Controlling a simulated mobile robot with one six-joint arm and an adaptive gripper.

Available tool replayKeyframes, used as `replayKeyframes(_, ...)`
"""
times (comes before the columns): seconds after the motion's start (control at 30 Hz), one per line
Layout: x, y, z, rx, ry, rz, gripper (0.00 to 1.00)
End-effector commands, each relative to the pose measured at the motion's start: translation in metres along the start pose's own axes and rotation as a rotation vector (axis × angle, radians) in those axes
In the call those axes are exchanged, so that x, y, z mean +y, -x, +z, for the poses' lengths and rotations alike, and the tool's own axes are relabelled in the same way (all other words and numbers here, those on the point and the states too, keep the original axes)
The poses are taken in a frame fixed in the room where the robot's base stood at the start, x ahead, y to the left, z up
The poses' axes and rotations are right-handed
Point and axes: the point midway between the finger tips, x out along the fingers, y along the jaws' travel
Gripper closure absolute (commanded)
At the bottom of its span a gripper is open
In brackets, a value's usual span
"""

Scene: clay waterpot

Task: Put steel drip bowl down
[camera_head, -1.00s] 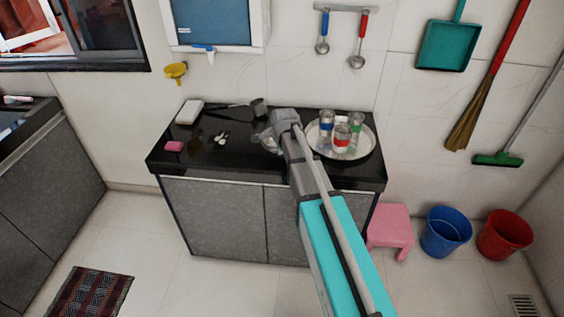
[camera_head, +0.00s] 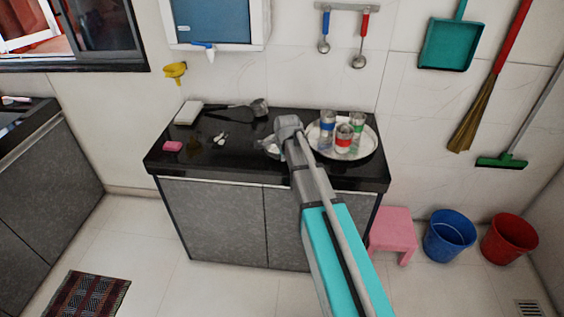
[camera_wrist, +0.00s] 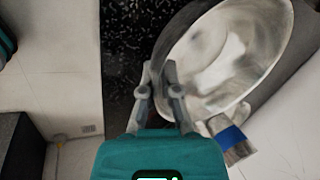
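The steel drip bowl (camera_head: 271,148) is at the front middle of the black counter (camera_head: 232,158), partly hidden behind my gripper (camera_head: 284,145) in the head view. In the wrist view the bowl (camera_wrist: 230,55) is large and its whitish inside faces the camera. My gripper's fingers (camera_wrist: 157,75) are close together at the bowl's near rim, with one finger outside and the other over the inside. They look shut on the rim. I cannot tell whether the bowl's base touches the counter.
A round steel tray (camera_head: 366,151) with glasses stands just right of my gripper. A dark pan (camera_head: 240,110), a white box (camera_head: 188,112), a pink soap (camera_head: 172,146) and small white pieces (camera_head: 220,138) lie to the left. Counter between the soap and bowl is partly free.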

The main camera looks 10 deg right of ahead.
Motion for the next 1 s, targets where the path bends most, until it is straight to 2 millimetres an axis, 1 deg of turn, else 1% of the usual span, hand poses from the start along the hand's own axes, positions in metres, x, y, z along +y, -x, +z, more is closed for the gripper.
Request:
replayKeyframes(0.07,0.0019,-0.0052,-0.0002,0.000,0.000,0.000,1.00)
replayKeyframes(0.43,0.0019,-0.0049,-0.0007,0.000,-0.001,0.000,1.00)
replayKeyframes(0.6,0.0033,-0.0088,-0.0009,0.001,-0.001,0.000,1.00)
replayKeyframes(0.63,0.0029,-0.0076,-0.0009,0.001,-0.001,0.000,0.92)
replayKeyframes(0.77,0.0028,-0.0073,-0.0011,0.001,-0.001,0.000,0.67)
replayKeyframes(0.8,0.0028,-0.0073,-0.0011,0.001,-0.001,0.000,0.60)
replayKeyframes(0.83,0.0028,-0.0073,-0.0012,0.001,-0.001,0.000,0.57)
replayKeyframes(1.0,0.0028,-0.0073,-0.0013,0.001,-0.002,0.000,0.57)
